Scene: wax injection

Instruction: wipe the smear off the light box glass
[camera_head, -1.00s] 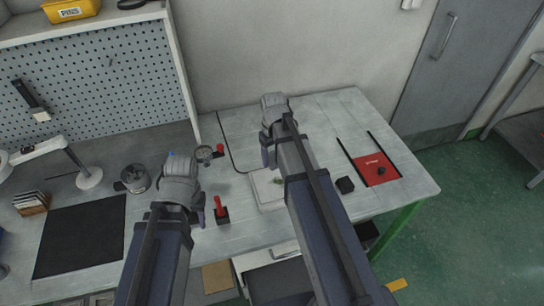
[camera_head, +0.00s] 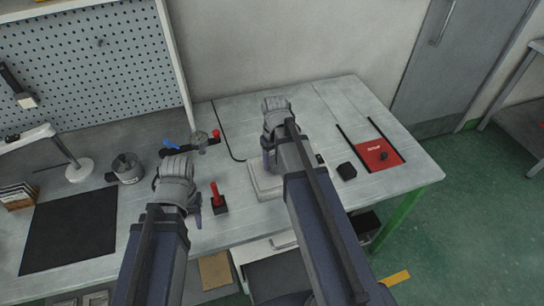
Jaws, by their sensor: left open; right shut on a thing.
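The light box (camera_head: 257,184) is a low pale box on the bench, mostly covered by my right arm. Its glass and any smear on it are hidden from this view. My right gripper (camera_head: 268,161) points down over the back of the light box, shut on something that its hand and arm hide. I cannot tell whether it touches the glass. My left gripper (camera_head: 197,207) is open and empty, low over the bench to the left of the light box.
A red-handled tool (camera_head: 216,200) stands between my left gripper and the light box. A metal pot (camera_head: 127,169) and black mat (camera_head: 68,235) lie to the left.

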